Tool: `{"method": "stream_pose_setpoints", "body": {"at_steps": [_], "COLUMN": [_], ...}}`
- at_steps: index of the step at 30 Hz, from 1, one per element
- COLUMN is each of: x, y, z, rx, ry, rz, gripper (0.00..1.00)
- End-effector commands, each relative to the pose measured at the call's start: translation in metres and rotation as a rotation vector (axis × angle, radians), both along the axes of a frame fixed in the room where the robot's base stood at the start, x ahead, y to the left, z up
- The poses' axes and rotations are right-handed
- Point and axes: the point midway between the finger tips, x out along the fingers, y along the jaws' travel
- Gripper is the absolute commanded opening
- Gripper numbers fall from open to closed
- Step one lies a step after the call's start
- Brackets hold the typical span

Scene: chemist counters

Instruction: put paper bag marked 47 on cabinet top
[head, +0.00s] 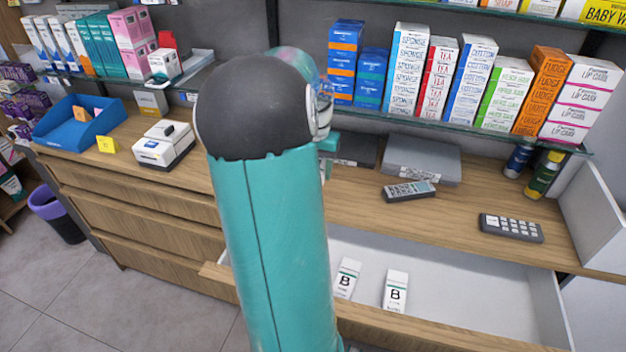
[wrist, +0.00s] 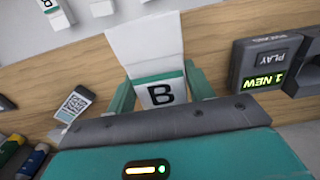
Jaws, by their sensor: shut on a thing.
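I see no paper bag marked 47 in either view. My gripper (wrist: 160,78) is shut on a white box with a green band and a black B (wrist: 158,92), held between its two teal fingers. In the head view my own arm hides most of the gripper and the held box. The wooden cabinet top (head: 460,205) runs along the wall, with an open drawer below it. In the wrist view the held box is over the wooden surface (wrist: 215,40); its height above it is unclear.
The open white drawer (head: 455,275) holds two B boxes (head: 347,278) (head: 396,290). On the counter are a handset (head: 409,190), a keypad device (head: 510,228), a grey box (head: 420,160) and bottles (head: 543,175). A glass shelf (head: 470,133) of boxes overhangs the back. An answering machine (wrist: 265,68) sits beside the gripper.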

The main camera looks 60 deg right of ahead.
Motion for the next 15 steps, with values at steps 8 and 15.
{"method": "stream_pose_setpoints", "body": {"at_steps": [8, 15], "x": [0.016, 0.020], "y": [-0.025, -0.030], "z": [-0.036, -0.061], "rx": [0.000, 0.003], "ry": [0.000, 0.002], "rz": [-0.001, 0.001], "gripper": [0.26, 0.26]}}
